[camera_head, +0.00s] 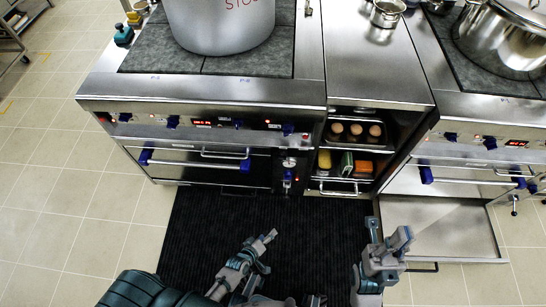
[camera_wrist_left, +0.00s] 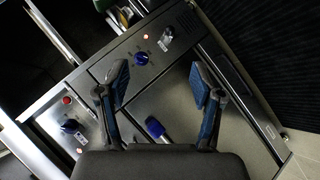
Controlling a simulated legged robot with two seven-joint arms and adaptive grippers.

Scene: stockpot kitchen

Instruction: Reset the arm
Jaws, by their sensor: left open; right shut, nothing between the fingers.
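My left gripper (camera_head: 262,249) reaches in from the lower left over the black floor mat, in front of the left stove. It is open and empty. In the left wrist view its two blue-padded fingers (camera_wrist_left: 158,84) stand apart, with a steel appliance front behind them. My right gripper (camera_head: 386,245) is at the lower right, over the right edge of the mat, near the low open steel panel. It is shut with nothing held. Both grippers appear apart from the stoves in the head view.
A large stockpot (camera_head: 220,22) stands on the left stove (camera_head: 215,92). A lidded steel pot (camera_head: 500,38) is on the right stove. A low steel panel (camera_head: 445,230) sticks out at right. The black mat (camera_head: 200,225) is clear.

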